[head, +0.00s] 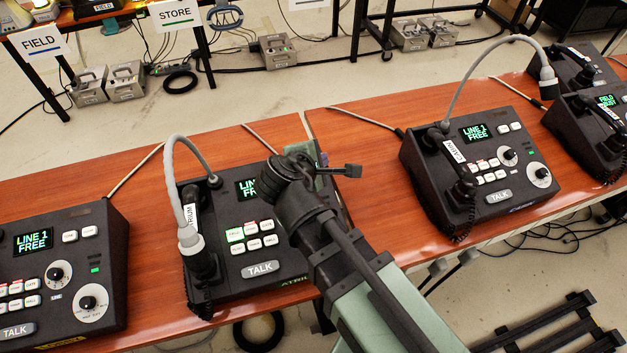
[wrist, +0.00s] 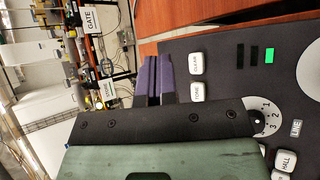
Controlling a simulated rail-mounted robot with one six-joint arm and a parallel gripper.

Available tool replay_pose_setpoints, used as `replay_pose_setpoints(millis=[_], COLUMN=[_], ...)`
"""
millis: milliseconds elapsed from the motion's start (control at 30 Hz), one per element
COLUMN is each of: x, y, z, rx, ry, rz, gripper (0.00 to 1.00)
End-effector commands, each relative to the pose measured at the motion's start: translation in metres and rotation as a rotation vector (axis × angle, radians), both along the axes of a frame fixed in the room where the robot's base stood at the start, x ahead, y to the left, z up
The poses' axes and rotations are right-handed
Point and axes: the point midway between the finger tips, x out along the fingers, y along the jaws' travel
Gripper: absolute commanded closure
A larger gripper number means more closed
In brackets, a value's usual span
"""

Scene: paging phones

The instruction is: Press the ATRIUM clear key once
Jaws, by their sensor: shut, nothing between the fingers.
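The ATRIUM phone (head: 225,285) is the black console in the middle of the near bench, with its handset (head: 194,222) on the left side. My gripper (head: 318,160) is over its upper right part and hides part of its screen (head: 246,188) and the keys beside it. In the wrist view the clear key (wrist: 196,63) is a white key above the TONE key (wrist: 197,91). My gripper's purple fingers (wrist: 157,62) are together, empty, just left of these keys near the console's edge. Their height above it cannot be told.
Another phone (head: 62,270) stands to the left and a CABIN phone (head: 480,160) to the right on the wooden bench (head: 375,180). Gooseneck microphones (head: 189,175) rise from the consoles.

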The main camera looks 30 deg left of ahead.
Motion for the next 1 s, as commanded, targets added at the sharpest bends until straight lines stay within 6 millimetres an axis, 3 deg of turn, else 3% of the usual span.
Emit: replay_pose_setpoints(millis=[33,300,1000], x=[0.002,0.008,0.009], y=[0.002,0.009,0.01], z=[-0.016,-0.049,-0.052], rx=[0.0,0.0,0.0], ry=[0.0,0.0,0.0], rz=[0.0,0.0,0.0], gripper=[1.0,1.0,1.0])
